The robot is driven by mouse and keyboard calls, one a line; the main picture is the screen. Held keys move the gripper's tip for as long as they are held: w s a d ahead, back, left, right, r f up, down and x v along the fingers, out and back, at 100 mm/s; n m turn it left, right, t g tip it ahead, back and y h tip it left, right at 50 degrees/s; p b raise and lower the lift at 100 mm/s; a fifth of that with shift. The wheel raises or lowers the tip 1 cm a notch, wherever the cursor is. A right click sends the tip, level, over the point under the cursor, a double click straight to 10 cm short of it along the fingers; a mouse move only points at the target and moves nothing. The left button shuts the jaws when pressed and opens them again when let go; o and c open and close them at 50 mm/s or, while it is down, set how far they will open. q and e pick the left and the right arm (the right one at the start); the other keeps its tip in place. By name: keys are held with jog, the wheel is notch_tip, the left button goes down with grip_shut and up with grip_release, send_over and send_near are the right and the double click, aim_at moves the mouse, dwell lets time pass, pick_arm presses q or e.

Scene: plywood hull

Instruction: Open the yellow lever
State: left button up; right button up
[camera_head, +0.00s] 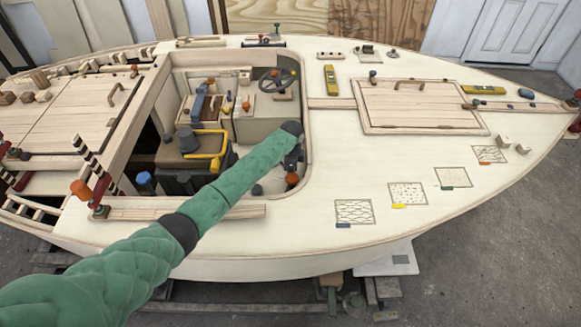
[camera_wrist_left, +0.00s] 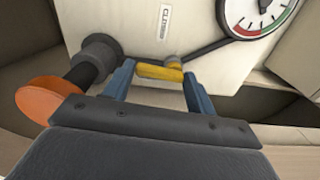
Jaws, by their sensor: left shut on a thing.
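The yellow lever (camera_wrist_left: 158,72) shows in the left wrist view as a short yellow bar in front of a pale panel. My left gripper (camera_wrist_left: 161,76) has its two blue fingers at the two ends of the bar and is shut on it. The lever's pivot is not clear to me. In the head view my green left arm reaches into the cockpit, and its dark gripper (camera_head: 292,158) is at the cockpit's right side. I cannot make out the lever there. My right gripper is in neither view.
In the wrist view an orange knob (camera_wrist_left: 45,98) on a dark stem is close left of the gripper. A dial gauge (camera_wrist_left: 258,15) and a partly visible label (camera_wrist_left: 165,20) are above. The cockpit holds a steering wheel (camera_head: 279,80) and a looped yellow handle (camera_head: 214,145).

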pick_arm(q)
jog(key=shift+w+d+r+n, duration=0.1)
jog(key=shift+n, duration=0.4)
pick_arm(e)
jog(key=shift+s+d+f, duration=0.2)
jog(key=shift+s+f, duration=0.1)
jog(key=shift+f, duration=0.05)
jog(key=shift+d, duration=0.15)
